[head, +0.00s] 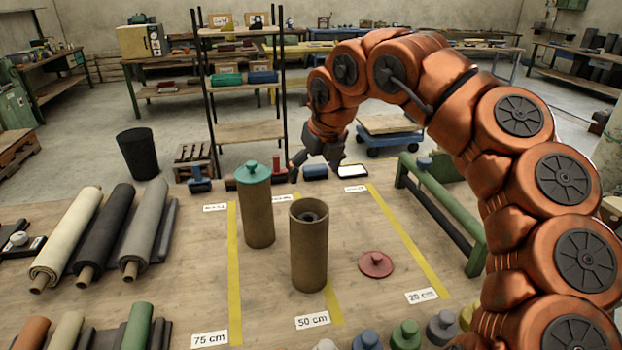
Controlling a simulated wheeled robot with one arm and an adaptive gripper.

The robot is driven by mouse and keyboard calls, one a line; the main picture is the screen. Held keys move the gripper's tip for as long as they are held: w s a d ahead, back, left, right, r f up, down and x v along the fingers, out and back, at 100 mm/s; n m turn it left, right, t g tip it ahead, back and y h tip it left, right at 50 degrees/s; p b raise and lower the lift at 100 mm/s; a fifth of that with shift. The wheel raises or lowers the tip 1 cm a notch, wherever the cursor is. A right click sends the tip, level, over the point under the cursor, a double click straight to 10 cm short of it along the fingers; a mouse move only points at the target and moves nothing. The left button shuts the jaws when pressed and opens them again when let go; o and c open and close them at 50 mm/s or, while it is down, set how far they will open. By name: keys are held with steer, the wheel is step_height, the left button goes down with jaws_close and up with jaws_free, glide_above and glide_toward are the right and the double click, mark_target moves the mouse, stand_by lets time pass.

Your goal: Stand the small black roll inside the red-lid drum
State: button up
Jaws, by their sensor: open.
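An open brown drum (309,257) stands upright at the middle of the table. A red lid with a knob (375,264) lies flat on the table to its right. Inside the drum's mouth, a dark round end with a hollow centre (309,216) shows below the rim; it looks like a small black roll standing inside, its lower part hidden by the drum wall.
A closed drum with a green lid (257,218) stands left of the open drum. Long cream, black and grey rolls (103,232) lie at left. Yellow strips (235,270) mark the table. A green rail (440,215) runs at right. Several knobbed lids (405,335) line the front.

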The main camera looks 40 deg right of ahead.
steer(key=v, duration=0.7)
steer(key=shift+r, duration=0.3)
stand_by(0.8)
